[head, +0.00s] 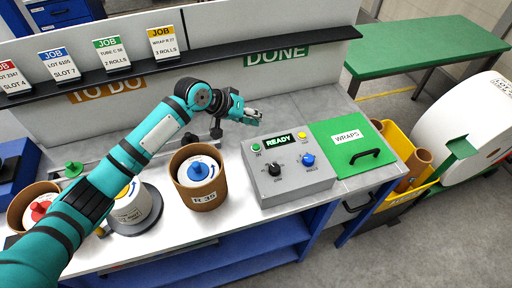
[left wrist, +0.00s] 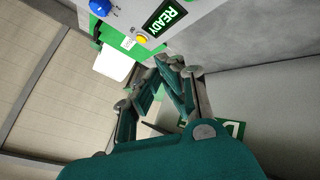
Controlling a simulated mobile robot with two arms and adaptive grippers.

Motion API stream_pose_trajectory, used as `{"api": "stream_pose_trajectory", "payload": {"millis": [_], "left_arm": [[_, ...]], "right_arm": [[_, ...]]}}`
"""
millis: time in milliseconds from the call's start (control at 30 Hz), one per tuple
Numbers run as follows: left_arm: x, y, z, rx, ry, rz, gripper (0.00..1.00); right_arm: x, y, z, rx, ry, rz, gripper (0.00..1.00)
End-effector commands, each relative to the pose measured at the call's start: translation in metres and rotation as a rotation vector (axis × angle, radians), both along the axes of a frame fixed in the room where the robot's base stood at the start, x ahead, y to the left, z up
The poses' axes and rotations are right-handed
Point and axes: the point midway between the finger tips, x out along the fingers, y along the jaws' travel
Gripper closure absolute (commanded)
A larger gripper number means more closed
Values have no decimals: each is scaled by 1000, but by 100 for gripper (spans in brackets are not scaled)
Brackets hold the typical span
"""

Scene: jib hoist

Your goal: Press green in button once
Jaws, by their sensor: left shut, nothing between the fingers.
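The grey control box (head: 290,180) stands on the white bench and has a display (head: 278,141) reading READY. The green button (head: 256,147) is at the box's upper left, left of the display. My left gripper (head: 254,117) is shut and empty, above and behind the box's back edge near the green button, apart from it. In the left wrist view my closed fingers (left wrist: 172,68) show with the READY display (left wrist: 167,17) beyond them; the green button cannot be made out there. My right gripper is out of view.
The box also has a yellow button (head: 301,136), a blue knob (head: 307,159) and a black knob (head: 274,169). A green WRAPS lid (head: 335,155) is to its right. Brown tub R35 (head: 205,198) is to its left. A black shelf (head: 220,50) runs behind.

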Motion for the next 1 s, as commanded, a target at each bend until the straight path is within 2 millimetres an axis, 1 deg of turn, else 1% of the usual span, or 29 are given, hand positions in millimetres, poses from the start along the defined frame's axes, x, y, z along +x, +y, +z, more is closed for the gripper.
{"api": "stream_pose_trajectory", "payload": {"millis": [33,167,400,633,1000], "left_arm": [[0,0,-10,0,0,0,100],[0,0,-26,1,0,1,100],[0,0,-60,2,0,-1,100],[0,0,-77,-1,-1,-1,100],[0,0,-79,0,-1,-1,100]], "right_arm": [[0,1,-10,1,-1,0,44],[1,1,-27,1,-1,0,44],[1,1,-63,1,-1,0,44],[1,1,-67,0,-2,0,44],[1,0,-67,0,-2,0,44]]}}
